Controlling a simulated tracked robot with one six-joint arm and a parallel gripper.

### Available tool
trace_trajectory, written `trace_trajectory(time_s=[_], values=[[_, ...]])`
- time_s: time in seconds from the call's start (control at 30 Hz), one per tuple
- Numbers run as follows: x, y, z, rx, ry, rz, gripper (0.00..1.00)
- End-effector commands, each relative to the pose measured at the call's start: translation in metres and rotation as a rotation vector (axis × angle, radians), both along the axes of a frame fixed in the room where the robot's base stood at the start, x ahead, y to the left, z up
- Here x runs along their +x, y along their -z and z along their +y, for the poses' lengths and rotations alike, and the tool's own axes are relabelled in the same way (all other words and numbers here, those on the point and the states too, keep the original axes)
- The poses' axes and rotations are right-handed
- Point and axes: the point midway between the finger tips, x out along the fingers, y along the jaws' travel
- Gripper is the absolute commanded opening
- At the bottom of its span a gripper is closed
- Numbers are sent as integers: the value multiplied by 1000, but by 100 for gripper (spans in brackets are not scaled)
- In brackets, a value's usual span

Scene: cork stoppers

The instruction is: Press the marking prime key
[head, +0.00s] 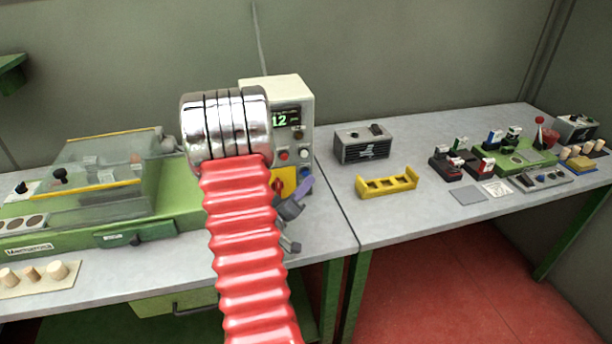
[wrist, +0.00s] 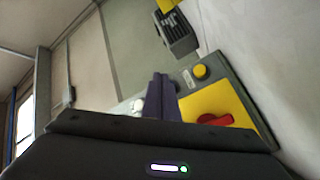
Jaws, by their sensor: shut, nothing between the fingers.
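A cream control box (head: 277,88) stands on the left bench, with a lit green display (head: 284,118) reading 12. Its front has a red button (head: 284,155), a pale button (head: 304,154), a blue button (head: 306,173) and a red switch on a yellow plate. No key label is legible, so I cannot tell which is the marking prime key. My gripper (head: 304,188) is shut and empty, in front of the box's lower right. In the wrist view its dark fingers (wrist: 161,92) are together beside a white button (wrist: 137,105); contact cannot be told.
The wrist view shows a yellow button (wrist: 200,72) and a red switch (wrist: 215,119). A green machine with a clear cover (head: 110,170) stands left, with corks (head: 32,273) in front. A grey vented box (head: 362,145) and yellow holder (head: 387,186) stand right.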

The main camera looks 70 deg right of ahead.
Motion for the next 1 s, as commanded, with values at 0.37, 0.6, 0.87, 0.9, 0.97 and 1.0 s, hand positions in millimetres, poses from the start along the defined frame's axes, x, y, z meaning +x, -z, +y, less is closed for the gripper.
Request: trace_trajectory(time_s=[0.37,0.6,0.87,0.9,0.97,1.0], values=[[-12,0,20,0,0,1,0],[-21,0,34,1,1,1,0],[-26,0,43,-1,1,0,0],[-26,0,43,-1,1,0,0],[-26,0,42,0,0,0,0],[-26,0,42,0,0,0,0]])
